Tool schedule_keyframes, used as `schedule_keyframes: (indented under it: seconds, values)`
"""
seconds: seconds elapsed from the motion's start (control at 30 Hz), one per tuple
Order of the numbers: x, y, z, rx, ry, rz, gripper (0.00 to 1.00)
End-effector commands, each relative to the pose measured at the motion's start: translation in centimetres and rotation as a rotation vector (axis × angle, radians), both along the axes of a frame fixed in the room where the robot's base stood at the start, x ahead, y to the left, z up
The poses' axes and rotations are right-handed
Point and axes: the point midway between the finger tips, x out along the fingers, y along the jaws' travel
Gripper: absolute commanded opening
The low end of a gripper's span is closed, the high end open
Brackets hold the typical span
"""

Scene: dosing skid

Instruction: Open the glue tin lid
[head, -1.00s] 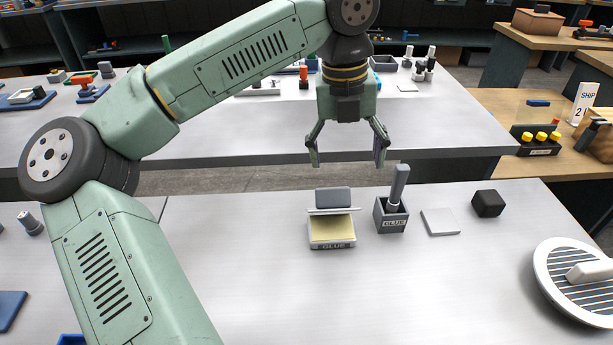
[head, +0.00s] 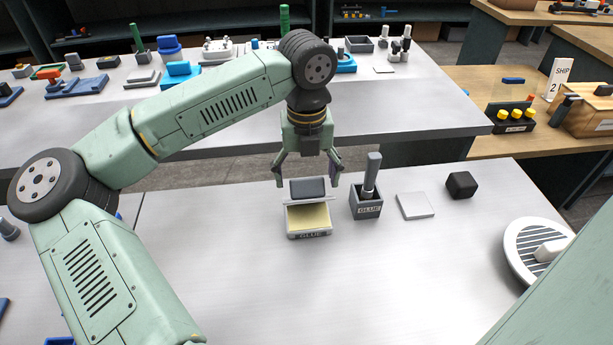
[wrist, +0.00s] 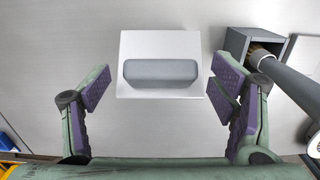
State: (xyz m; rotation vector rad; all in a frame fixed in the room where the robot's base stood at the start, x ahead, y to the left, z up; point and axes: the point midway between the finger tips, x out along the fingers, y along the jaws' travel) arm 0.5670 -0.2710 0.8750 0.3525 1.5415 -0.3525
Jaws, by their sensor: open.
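The glue tin (head: 309,233), a light box labelled GLUE, stands on the bench with its yellow inside showing at the front. Its lid (head: 326,200), a pale plate with a grey block handle (head: 307,187), is at the tin's rear side; I cannot tell its exact tilt. In the wrist view the lid (wrist: 160,45) and handle (wrist: 161,73) lie between the fingers and hide the tin's inside. My gripper (head: 308,173) is open and empty, pointing down just above and behind the handle. Its fingertips are apart from the handle on both sides in the wrist view (wrist: 160,88).
A grey GLUE holder (head: 367,209) with an upright brush (head: 372,175) stands close to the right of the tin. Further right are a pale square plate (head: 415,206), a dark cube (head: 461,185) and a round slatted dish (head: 530,252). The bench front is clear.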

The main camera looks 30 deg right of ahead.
Motion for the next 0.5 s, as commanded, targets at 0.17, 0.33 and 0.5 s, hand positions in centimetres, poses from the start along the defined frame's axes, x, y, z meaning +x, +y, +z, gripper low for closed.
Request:
schedule_keyframes:
  seconds: [0.17,0.33,0.5]
  values:
    - [0.0,0.0,-1.5,0.000,0.000,0.000,0.78]
    - [0.0,0.0,-1.9,0.000,-0.001,0.000,0.78]
    - [0.0,0.0,-1.8,0.000,-0.001,0.000,0.77]
